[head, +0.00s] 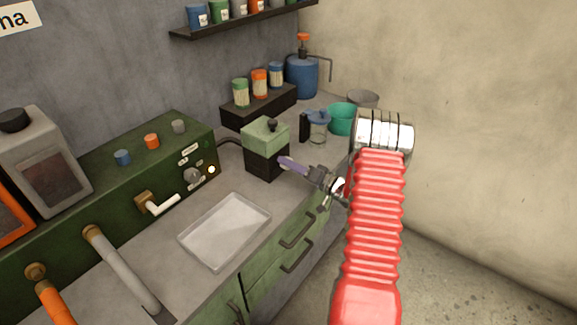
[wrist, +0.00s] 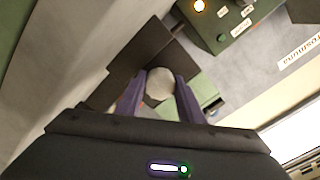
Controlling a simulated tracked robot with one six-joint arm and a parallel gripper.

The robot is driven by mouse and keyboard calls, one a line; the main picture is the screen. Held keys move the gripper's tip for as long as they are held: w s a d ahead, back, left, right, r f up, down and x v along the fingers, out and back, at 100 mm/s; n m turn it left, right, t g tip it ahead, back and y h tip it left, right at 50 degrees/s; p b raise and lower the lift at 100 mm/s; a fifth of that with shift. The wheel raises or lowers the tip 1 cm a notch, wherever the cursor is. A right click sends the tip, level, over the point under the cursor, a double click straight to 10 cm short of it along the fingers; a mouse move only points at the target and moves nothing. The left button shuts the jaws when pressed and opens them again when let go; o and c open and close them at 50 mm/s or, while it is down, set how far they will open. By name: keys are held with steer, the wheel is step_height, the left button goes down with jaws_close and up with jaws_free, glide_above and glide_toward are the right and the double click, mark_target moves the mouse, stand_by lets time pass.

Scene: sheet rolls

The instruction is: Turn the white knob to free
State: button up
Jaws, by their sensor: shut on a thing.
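The white knob (wrist: 160,84) is a pale round knob on the side of a small box (head: 266,160) with a black lower part and a pale green top. In the wrist view it sits between the two purple fingers of my gripper (wrist: 161,88), which touch it from both sides. In the head view my gripper (head: 285,162) reaches the box from the right, and its fingers hide the knob. My gripper is shut on the knob. I cannot see any mark that tells which way the knob is turned.
A green control panel (head: 110,190) with a grey knob (head: 193,176) and a lit lamp (head: 211,169) stands left of the box. A clear tray (head: 225,232) lies in front. A glass jug (head: 318,127) and a teal bowl (head: 342,118) stand behind my gripper.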

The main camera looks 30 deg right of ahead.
steer(key=shift+a+f, duration=0.2)
steer(key=shift+f, duration=0.15)
steer(key=o, duration=1.1)
steer(key=shift+d+r, duration=0.15)
steer(key=shift+r, duration=0.05)
steer(key=shift+c, duration=0.2)
steer(key=v, duration=1.3)
steer(key=shift+s+d, duration=0.15)
steer(key=shift+s, duration=0.2)
